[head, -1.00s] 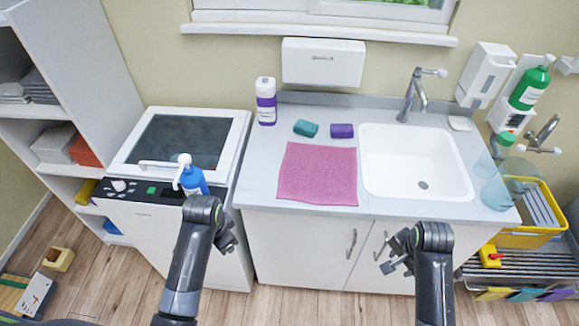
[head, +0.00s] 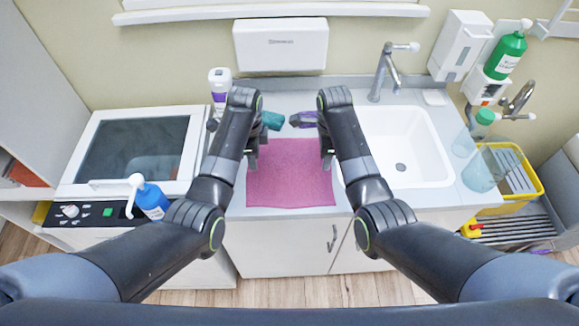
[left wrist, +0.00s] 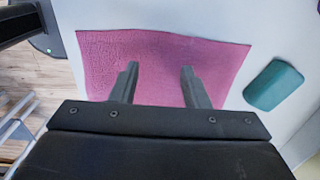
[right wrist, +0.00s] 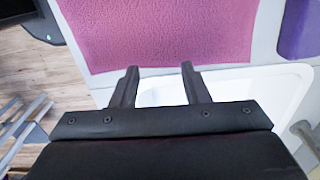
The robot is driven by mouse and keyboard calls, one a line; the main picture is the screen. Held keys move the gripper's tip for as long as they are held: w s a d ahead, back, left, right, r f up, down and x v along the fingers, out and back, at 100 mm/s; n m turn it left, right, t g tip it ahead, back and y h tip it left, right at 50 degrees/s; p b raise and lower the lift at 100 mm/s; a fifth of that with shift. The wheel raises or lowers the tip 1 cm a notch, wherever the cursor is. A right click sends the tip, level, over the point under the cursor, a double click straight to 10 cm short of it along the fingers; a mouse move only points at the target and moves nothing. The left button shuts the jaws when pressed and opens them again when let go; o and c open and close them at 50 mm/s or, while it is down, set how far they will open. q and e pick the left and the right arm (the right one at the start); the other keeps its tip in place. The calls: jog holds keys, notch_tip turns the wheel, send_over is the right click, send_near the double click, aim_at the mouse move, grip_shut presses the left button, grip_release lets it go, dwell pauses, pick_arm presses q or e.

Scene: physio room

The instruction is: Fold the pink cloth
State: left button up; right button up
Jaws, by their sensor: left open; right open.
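The pink cloth (head: 290,180) lies flat and spread out on the counter, left of the sink. It also shows in the left wrist view (left wrist: 160,45) and the right wrist view (right wrist: 160,30). My left gripper (head: 252,160) is open and empty over the cloth's left edge; in the left wrist view its fingers (left wrist: 157,70) appear over the cloth. My right gripper (head: 327,158) is open and empty by the cloth's right edge; in the right wrist view its fingertips (right wrist: 160,68) are near that edge, beside the sink. My forearms hide the cloth's upper corners.
A teal roll (head: 272,120) and a purple roll (head: 303,119) lie behind the cloth. A white bottle (head: 219,80) stands at the back left. The sink (head: 405,150) is to the right. A blue pump bottle (head: 151,199) stands on the white appliance at left.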

pick_arm(q)
jog(key=f, duration=0.2)
jog(key=w+f, duration=0.1)
jog(key=f, duration=0.2)
jog(key=shift+w, duration=0.1)
pick_arm(e)
jog(key=f, duration=0.2)
jog(key=w+f, duration=0.1)
jog(key=f, duration=0.2)
jog(key=shift+w, duration=0.1)
pick_arm(q)
jog(key=shift+f, duration=0.1)
pick_arm(e)
jog(key=shift+f, duration=0.1)
pick_arm(q)
jog(key=shift+s, duration=0.3)
pick_arm(e)
jog(key=shift+s, duration=0.3)
pick_arm(q)
jog(key=shift+w+f, duration=0.15)
pick_arm(e)
jog(key=shift+w+f, duration=0.15)
pick_arm(q)
jog(key=c, duration=0.3)
pick_arm(e)
jog(key=c, duration=0.3)
pick_arm(q)
grip_shut()
pick_arm(e)
grip_shut()
